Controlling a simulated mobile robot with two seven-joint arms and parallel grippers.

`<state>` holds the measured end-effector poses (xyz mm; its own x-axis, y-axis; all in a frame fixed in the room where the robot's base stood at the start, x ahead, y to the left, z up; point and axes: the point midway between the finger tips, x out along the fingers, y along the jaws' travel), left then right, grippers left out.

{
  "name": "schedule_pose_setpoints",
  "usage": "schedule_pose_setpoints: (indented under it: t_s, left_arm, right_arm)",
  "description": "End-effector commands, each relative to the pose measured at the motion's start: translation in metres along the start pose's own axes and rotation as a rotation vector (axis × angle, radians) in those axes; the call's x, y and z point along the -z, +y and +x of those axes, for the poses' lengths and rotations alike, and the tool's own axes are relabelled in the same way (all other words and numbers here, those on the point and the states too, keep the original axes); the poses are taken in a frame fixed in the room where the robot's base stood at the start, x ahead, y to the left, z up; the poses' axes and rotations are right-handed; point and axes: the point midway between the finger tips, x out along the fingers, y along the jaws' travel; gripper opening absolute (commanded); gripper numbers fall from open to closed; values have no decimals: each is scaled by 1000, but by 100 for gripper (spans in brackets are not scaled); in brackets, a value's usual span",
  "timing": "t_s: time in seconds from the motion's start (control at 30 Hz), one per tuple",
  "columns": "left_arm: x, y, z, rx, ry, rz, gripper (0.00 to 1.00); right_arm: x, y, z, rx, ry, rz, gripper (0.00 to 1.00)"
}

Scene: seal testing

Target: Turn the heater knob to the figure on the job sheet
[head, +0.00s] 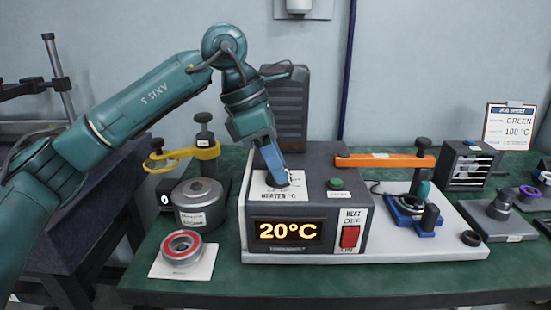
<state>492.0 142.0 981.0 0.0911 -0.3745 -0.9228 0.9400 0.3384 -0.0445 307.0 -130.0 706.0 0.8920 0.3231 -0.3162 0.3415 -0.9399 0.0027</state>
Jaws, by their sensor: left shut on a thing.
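The heater unit (359,210) is a dark grey box on a white base in the middle of the bench. Its display (287,231) reads 20°C in orange. My left gripper (285,182) points down onto the white heater dial plate (301,192) on top of the box. It is shut on the heater knob, which its fingers mostly hide. The job sheet (509,126) stands at the back right and reads GREEN and 100°C. A red heat switch (350,236) is on the front right of the box. My right gripper is not in view.
A green button (336,184) is right of the dial. An orange arm (385,161) extends over a blue fixture (414,214). A lidded pot (199,204), a red-ringed part (181,248) and a yellow clamp (185,154) stand left. Small drawers (468,165) stand right.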

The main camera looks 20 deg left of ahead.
Motion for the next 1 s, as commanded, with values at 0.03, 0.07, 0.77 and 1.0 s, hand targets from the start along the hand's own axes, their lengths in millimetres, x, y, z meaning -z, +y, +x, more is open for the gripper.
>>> schedule_pose_setpoints:
  t_s: [0.03,0.07,0.77,1.0]
  left_arm:
    - [0,0,0,0,0,-1,11]
    - [0,0,0,0,0,-1,11]
    - [0,0,-8,-2,0,-2,55]
    - [-1,0,-54,-4,-3,-2,55]
  right_arm:
    - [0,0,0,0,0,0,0]
    - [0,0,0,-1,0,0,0]
    - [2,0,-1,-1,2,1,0]
    - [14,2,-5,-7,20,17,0]
